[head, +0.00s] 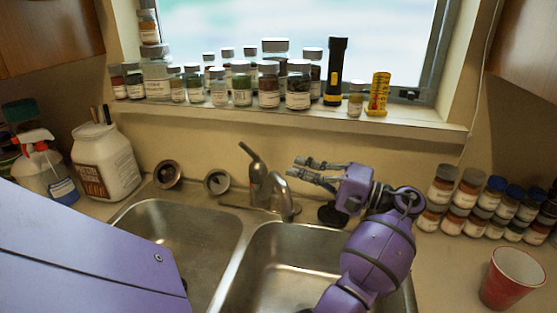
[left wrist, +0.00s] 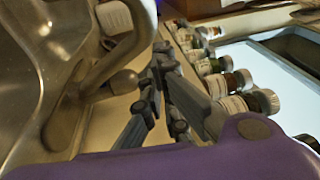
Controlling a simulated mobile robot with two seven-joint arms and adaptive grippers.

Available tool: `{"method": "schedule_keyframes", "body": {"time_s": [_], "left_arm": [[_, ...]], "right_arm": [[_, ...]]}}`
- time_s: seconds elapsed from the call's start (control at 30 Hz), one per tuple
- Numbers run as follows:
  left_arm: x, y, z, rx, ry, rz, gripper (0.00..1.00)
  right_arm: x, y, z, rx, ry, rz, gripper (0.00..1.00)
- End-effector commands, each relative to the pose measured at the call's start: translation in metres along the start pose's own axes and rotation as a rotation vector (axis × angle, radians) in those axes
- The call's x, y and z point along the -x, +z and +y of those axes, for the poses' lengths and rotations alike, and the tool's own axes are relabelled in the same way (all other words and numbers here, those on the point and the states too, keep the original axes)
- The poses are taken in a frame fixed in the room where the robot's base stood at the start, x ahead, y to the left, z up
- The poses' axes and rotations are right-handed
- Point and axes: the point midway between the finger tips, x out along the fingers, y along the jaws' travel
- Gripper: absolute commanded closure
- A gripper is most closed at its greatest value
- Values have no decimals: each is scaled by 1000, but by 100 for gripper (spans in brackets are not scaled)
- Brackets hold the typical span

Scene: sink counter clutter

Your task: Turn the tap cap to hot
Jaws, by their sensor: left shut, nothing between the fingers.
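The metal tap (head: 258,182) stands behind the divider of the double sink. Its lever cap (head: 252,153) tilts up and to the left, and its curved spout (head: 286,192) points forward over the sink. My left gripper (head: 296,169) is shut and empty, just right of the tap and around lever height, with its fingers pointing left toward the lever. A small gap to the lever shows in the head view. In the left wrist view the shut fingers (left wrist: 160,52) lie beside the tap's metal parts (left wrist: 118,82); contact cannot be told. My right gripper is not in view.
Spice jars (head: 241,85), a black flashlight (head: 335,72) and a yellow container (head: 378,94) line the sill above. More jars (head: 468,190) and a red cup (head: 512,278) stand at right. A white tub (head: 105,160) and spray bottle (head: 45,165) stand at left.

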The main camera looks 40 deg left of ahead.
Motion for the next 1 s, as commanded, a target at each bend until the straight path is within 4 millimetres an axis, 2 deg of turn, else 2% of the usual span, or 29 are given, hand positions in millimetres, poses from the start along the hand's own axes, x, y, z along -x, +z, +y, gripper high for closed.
{"method": "schedule_keyframes", "body": {"time_s": [0.17,0.2,0.47,0.7,0.83,1.0], "left_arm": [[20,-4,-9,29,82,12,100],[25,-5,-13,-21,119,19,100],[31,-6,-30,-589,214,112,100],[25,-5,-37,-1140,206,207,100],[20,-6,-39,-1371,177,235,100],[19,-7,-41,-1534,148,254,100]], "right_arm": [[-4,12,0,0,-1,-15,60],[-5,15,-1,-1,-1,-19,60],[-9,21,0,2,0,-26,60],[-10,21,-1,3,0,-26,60],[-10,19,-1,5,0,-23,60],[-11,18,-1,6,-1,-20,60]]}}
